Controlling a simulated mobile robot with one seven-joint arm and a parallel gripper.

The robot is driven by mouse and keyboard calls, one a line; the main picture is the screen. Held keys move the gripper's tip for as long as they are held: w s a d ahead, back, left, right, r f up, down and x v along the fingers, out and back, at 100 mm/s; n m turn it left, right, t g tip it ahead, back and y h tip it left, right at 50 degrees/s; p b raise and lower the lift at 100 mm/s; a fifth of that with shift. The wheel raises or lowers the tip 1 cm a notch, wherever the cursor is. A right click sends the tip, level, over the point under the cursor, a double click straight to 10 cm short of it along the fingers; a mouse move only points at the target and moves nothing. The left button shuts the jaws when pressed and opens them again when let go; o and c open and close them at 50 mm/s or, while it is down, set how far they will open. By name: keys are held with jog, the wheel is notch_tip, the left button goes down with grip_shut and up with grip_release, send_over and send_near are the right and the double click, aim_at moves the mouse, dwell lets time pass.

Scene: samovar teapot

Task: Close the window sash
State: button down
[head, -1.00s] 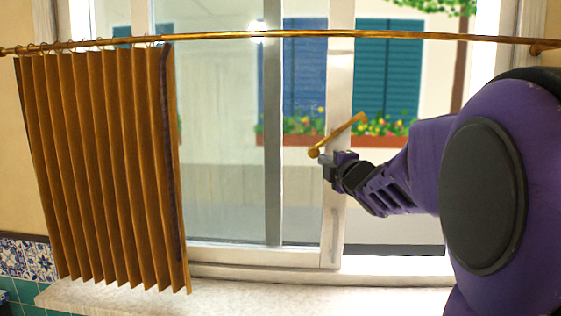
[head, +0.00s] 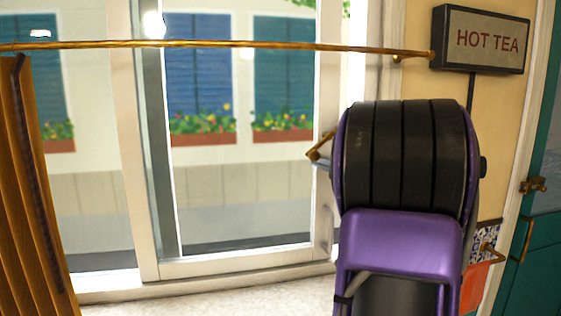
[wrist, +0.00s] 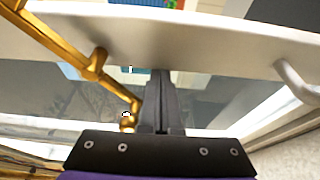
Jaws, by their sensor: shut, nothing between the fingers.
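The window sash (head: 240,262) is a pale-framed sliding pane. In the head view its right stile (head: 324,195) stands close to the right window jamb (head: 355,65); my arm hides much of that edge, so I cannot tell if a gap is left. A brass handle (head: 319,147) sticks out from that stile. My gripper (wrist: 160,74) is shut and empty in the wrist view, its fingertips at the pale stile (wrist: 185,38), beside the brass handle (wrist: 130,103). I cannot tell if they touch. In the head view my arm mostly hides the gripper.
A brass curtain rod (head: 220,45) crosses in front of the window, with an orange curtain (head: 22,190) at the left. The pale sill (head: 215,298) looks clear. At the right are a HOT TEA sign (head: 483,40) and a teal door (head: 540,230).

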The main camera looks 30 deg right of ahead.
jog(key=d, duration=0.1)
jog(key=s+d, duration=0.1)
jog(key=d, duration=0.3)
jog(key=shift+s+d, duration=0.25)
jog(key=shift+s, duration=0.1)
jog(key=shift+s, duration=0.15)
